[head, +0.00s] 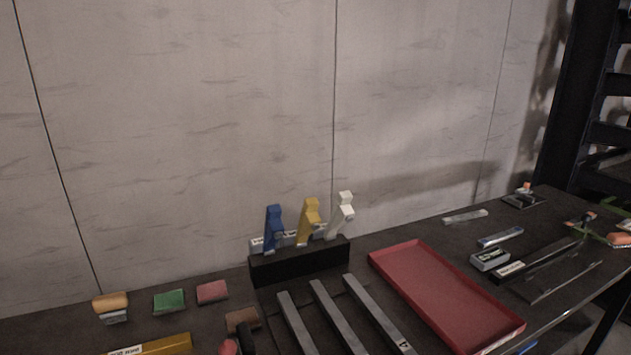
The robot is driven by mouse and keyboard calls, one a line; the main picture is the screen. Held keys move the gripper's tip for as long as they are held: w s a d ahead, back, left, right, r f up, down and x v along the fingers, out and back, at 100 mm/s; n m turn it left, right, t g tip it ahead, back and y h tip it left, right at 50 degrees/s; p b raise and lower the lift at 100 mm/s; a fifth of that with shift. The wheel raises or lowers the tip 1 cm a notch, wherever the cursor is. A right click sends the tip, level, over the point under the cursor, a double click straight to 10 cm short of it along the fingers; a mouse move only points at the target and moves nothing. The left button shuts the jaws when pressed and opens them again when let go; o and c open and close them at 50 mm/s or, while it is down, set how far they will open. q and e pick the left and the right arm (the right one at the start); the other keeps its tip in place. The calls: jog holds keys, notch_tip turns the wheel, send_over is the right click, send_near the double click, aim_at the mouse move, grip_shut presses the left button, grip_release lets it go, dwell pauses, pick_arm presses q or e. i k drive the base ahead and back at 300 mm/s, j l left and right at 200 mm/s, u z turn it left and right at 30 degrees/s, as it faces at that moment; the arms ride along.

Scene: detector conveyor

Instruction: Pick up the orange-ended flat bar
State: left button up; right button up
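I cannot make out for certain which thing is the orange-ended flat bar. Several grey metal flat bars (340,318) lie side by side in front of a black block on the dark bench, and no orange shows on their visible parts. Their near ends are partly cut off by the picture's lower edge. A small orange-topped item (526,187) sits on a dark plate at the back right. An orange-ended item (619,240) lies at the far right edge, too small to identify. Neither of my grippers is in view.
The black block (300,264) holds blue, yellow and white upright pieces. A red tray (440,290) lies right of the bars. Green (169,301) and pink (212,292) blocks and an orange-topped brush-like item (110,306) lie left. A wall stands behind the bench.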

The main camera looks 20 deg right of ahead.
aim_at(569, 223)
jog(key=l, duration=0.5)
jog(key=k+l+u, duration=0.1)
jog(key=l, duration=0.95)
jog(key=k+l, duration=0.15)
jog(key=l, duration=0.35)
jog(key=l+u, duration=0.1)
jog(key=l, duration=0.4)
jog(key=k+l, duration=0.15)
jog(key=l, duration=0.35)
jog(key=k+l+u, duration=0.1)
jog(key=l, duration=0.4)
